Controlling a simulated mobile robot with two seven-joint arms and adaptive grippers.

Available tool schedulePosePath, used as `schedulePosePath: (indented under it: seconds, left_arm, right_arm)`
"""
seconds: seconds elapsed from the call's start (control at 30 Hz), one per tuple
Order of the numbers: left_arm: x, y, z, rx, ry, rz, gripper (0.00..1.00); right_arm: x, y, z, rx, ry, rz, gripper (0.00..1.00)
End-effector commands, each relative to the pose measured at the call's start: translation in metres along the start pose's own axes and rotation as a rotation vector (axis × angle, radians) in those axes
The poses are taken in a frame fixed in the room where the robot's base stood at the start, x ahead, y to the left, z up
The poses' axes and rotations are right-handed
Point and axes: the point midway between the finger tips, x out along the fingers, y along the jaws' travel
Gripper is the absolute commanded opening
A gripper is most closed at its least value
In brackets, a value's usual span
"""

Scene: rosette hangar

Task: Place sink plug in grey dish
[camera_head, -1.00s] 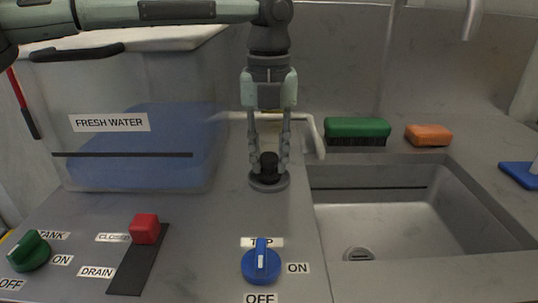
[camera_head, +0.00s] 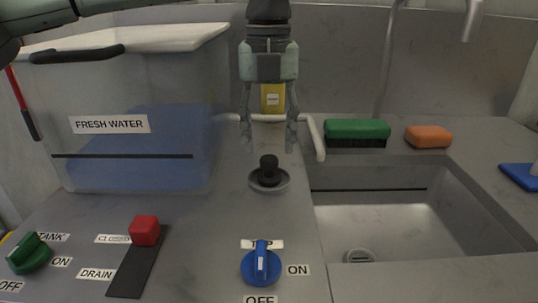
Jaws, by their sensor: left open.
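The black sink plug (camera_head: 268,170) sits upright in the small round grey dish (camera_head: 284,183) on the counter, left of the sink. My left gripper (camera_head: 269,147) hangs above the plug with its fingers apart and pointing down. It is empty, and a gap shows between its fingertips and the plug's knob. My right gripper is out of view.
The sink basin (camera_head: 400,230) with its drain (camera_head: 359,256) lies to the right. A green brush (camera_head: 357,131) and an orange sponge (camera_head: 428,136) lie behind it. A fresh water tank (camera_head: 140,140) stands left. A blue tap knob (camera_head: 261,266) and a red drain slider (camera_head: 145,230) are in front. A yellow object (camera_head: 272,98) stands behind my gripper.

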Motion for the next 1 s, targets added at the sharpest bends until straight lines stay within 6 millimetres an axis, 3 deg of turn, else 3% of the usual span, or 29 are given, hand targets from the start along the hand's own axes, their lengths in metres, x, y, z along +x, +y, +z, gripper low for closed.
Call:
schedulePosePath:
  seconds: [0.2, 0.4, 0.67, 1.0]
  left_arm:
    - [-0.047, -0.001, 0.000, 0.001, 0.000, -0.001, 0.48]
    - [-0.072, 0.000, 0.000, 0.001, 0.001, 0.000, 0.48]
    - [-0.078, 0.000, 0.000, 0.002, 0.002, 0.002, 0.48]
    - [-0.077, 0.000, 0.000, 0.002, 0.002, 0.001, 0.48]
  right_arm:
    - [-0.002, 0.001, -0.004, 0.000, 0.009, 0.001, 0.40]
    - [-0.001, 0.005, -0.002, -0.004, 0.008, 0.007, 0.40]
    - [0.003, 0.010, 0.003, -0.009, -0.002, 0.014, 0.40]
    - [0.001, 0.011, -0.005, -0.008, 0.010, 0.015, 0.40]
